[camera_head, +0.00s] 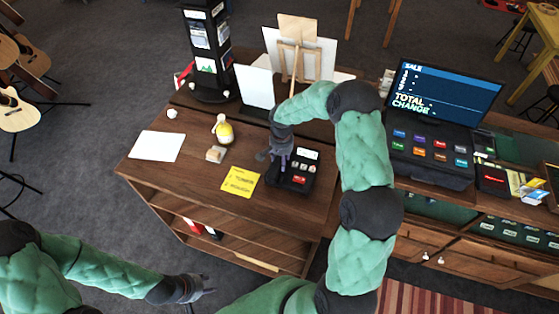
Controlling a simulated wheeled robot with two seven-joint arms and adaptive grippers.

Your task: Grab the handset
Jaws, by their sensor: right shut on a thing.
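A dark desk phone (300,181) with a small pale screen and a red key sits on the wooden counter. Its handset (271,172) is at the left side of the phone and is largely covered by my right gripper. My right gripper (275,158) reaches down from above and is shut on the handset. I cannot tell whether the handset is lifted off its cradle. My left gripper (202,288) is empty, with its fingers spread, low in front of the counter and well away from the phone.
A yellow note (240,182), a small tan block (215,154), a yellow-and-white figurine (223,130) and a white sheet (157,146) lie left of the phone. A cash register (430,145) stands right. A dark display tower (208,55) and small easel (297,60) stand behind.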

